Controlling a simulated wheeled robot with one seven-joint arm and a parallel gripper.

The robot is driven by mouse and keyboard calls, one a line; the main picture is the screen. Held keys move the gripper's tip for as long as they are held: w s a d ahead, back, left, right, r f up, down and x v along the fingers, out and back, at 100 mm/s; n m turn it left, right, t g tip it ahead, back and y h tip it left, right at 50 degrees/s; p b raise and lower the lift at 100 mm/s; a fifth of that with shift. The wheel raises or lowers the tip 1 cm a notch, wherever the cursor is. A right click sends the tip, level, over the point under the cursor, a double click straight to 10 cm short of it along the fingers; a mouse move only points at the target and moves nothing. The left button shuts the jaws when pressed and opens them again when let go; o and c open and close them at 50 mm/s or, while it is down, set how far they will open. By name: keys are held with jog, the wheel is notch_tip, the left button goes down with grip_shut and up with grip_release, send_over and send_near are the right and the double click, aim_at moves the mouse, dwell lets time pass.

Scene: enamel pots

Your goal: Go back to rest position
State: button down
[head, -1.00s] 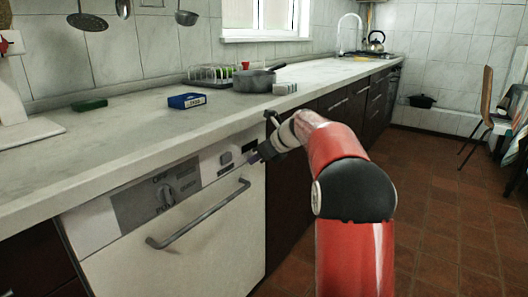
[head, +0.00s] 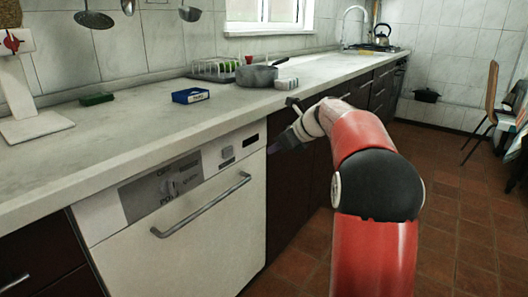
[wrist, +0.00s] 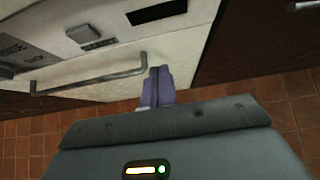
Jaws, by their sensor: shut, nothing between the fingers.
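My gripper (head: 274,148) is at the end of my red arm, in front of the dark cabinet just right of the dishwasher (head: 190,235). Its fingers (wrist: 158,86) show in the wrist view, close together with nothing between them. In that view they appear near the right end of the dishwasher's handle, and the exact gap to it is hard to tell. The dishwasher door is closed, with its bar handle (head: 203,206) across the top and a control panel above.
The counter (head: 120,148) holds a green sponge-like block (head: 97,99), a blue box (head: 190,96), a grey pot (head: 257,76) and a dish rack (head: 214,70). A kettle (head: 382,36) stands far back. A chair (head: 490,110) is at the right. The tiled floor (head: 450,190) is open.

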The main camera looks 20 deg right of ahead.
jog(key=v, duration=0.5)
jog(key=s+a+f+n+g+h, duration=0.1)
jog(key=s+a+n+h, duration=0.1)
jog(key=s+a+n, duration=0.65)
jog(key=s+a+f+n+g+h, duration=0.1)
jog(key=s+a+n, duration=0.2)
jog(key=s+n, duration=0.55)
jog(key=s+a+f+n+h, duration=0.1)
jog(key=s+f+n, duration=0.3)
jog(key=s, duration=0.5)
jog(key=s+f+n+h, duration=0.1)
jog(key=s+f+n, duration=0.4)
jog(key=s, duration=0.5)
jog(key=n, duration=0.2)
jog(key=shift+a+f+n+h, duration=0.25)
jog(key=shift+a+n+h, duration=0.15)
